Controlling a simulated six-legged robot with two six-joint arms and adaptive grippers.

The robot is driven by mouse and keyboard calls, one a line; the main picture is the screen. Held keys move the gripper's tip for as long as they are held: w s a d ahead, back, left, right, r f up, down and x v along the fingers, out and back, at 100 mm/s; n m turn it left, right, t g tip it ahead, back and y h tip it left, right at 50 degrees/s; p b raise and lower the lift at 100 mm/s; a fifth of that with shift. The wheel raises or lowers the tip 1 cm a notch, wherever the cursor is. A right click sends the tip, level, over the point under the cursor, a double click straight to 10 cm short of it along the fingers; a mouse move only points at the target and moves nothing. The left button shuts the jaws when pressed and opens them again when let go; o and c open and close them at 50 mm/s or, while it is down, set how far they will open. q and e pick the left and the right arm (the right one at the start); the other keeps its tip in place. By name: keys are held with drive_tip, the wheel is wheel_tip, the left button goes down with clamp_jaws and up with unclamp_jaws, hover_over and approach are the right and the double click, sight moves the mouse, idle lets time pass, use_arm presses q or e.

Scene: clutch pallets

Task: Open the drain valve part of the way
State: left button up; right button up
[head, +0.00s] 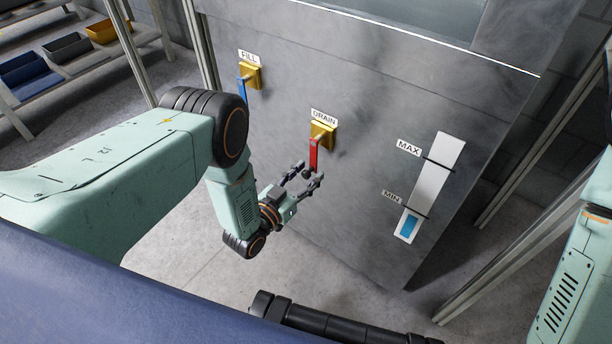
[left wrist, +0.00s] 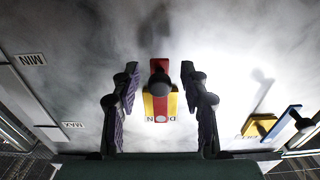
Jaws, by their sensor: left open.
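The drain valve is a yellow block (head: 322,131) under a DRAIN label, with a red lever (head: 313,155) hanging down the grey tank front. The lever ends in a black knob, which also shows in the left wrist view (left wrist: 161,84). My left gripper (head: 305,179) is open at the lever's lower end. In the left wrist view its two fingers (left wrist: 160,92) stand on either side of the red lever and knob, with a gap on both sides. I cannot tell the exact depth of the knob between them. My right gripper is not in view.
The fill valve's blue lever (head: 242,91) hangs down to the upper left. A white level gauge (head: 438,165) at the right shows blue (head: 411,225) below the MIN line. Metal posts flank the tank. Shelves with bins (head: 67,47) stand far left.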

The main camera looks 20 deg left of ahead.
use_arm(q)
clamp_jaws()
idle(0.3)
idle(0.4)
